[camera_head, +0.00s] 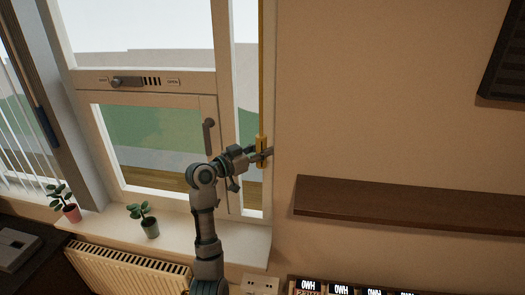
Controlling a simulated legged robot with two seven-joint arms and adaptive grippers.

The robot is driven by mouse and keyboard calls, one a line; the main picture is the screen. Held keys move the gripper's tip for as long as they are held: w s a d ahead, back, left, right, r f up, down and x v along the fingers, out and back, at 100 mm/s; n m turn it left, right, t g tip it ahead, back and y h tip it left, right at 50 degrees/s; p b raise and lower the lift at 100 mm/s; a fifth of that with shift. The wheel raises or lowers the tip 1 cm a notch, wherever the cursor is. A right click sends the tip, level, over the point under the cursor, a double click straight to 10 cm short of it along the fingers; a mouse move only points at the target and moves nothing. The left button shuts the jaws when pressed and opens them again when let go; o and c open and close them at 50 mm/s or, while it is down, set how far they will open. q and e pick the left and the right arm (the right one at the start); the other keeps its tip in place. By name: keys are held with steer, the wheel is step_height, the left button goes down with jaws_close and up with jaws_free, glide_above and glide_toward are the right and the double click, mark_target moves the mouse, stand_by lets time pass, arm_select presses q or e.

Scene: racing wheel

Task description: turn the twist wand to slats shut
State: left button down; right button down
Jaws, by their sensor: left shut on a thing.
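The twist wand (261,80) is a thin yellow rod hanging straight down along the right side of the window frame. Its lower end is a thicker yellow grip. My left gripper (263,154) is shut on this grip, with its fingers coming from the left and partly covering it. Blind slats cannot be made out clearly in front of the window, so I cannot tell their angle. My right gripper is not in view.
The white window (209,85) has a dark handle (208,136) close to my left arm. Two potted plants (149,227) (71,213) stand on the sill (190,240), above a radiator (125,275). A brown shelf (400,205) is at right. The wall between is clear.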

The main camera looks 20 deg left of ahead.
arm_select(q)
steer(key=shift+a+r+m+g+h, duration=0.1)
steer(key=shift+r+m+g+h, duration=0.05)
steer(key=shift+m+g+h, duration=0.7)
steer(key=shift+a+r+m+g+h, duration=0.1)
steer(key=shift+m+g+h, duration=0.45)
steer(key=shift+h, duration=0.6)
steer(key=c, duration=0.8)
jaws_free()
steer(key=shift+o, duration=0.2)
steer(key=shift+f, duration=0.15)
steer(key=shift+a, duration=0.1)
